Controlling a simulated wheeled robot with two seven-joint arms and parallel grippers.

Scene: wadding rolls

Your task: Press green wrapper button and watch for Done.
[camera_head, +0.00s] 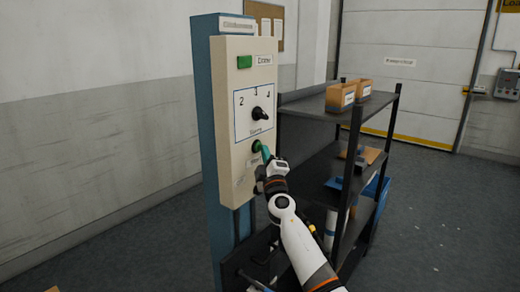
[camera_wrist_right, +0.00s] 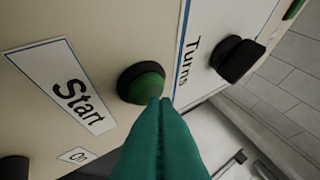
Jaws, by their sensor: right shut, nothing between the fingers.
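A cream control panel (camera_head: 235,180) is on a blue column. Its green round button (camera_head: 256,146) sits below the dial; the wrist view shows the button (camera_wrist_right: 142,83) in a black ring beside a "Start" label (camera_wrist_right: 75,90). My right gripper (camera_head: 265,152) is shut and empty, its teal fingertips (camera_wrist_right: 160,103) at the button's edge; I cannot tell whether they touch it or press it in. My left gripper is not in view.
A black dial (camera_head: 259,114), marked 2, 3, 4, is above the button; it also shows in the wrist view (camera_wrist_right: 238,60). A dark shelf rack (camera_head: 355,115) with wooden boxes (camera_head: 341,96) stands close on the right. Open floor lies farther right.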

